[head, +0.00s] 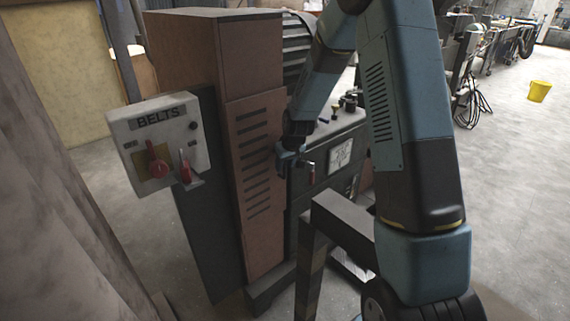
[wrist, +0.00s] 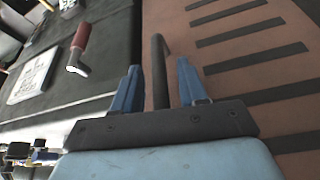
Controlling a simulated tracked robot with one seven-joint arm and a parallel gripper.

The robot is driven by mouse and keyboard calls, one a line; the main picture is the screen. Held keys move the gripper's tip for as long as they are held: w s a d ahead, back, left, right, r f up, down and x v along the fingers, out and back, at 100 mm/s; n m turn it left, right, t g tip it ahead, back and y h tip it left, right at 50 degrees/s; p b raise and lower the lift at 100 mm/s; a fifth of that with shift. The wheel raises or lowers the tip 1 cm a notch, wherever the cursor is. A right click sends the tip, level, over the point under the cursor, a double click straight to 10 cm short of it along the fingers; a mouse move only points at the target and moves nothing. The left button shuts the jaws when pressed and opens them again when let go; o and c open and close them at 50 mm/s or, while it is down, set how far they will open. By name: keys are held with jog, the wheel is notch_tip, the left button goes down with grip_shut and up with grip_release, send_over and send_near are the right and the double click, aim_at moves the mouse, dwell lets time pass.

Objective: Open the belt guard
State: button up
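The belt guard (head: 258,180) is a reddish-brown door with dark slots on the tall cabinet, and it looks shut. Its slotted face fills the right of the wrist view (wrist: 225,50). A dark bar handle (wrist: 159,70) stands at the guard's left edge in the wrist view. My gripper (wrist: 159,88) is open, with blue fingers on either side of the bar and a visible gap to each. In the head view my gripper (head: 287,157) is at the guard's right edge; the handle is hidden there.
A BELTS switch box (head: 155,145) with red controls is left of the cabinet. A red-handled lever (head: 311,172) sits on the dark machine panel right of my gripper; it also shows in the wrist view (wrist: 80,45). A dark metal frame (head: 345,218) stands in front.

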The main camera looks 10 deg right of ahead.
grip_shut()
jog(key=shift+d, duration=0.1)
dwell(0.4)
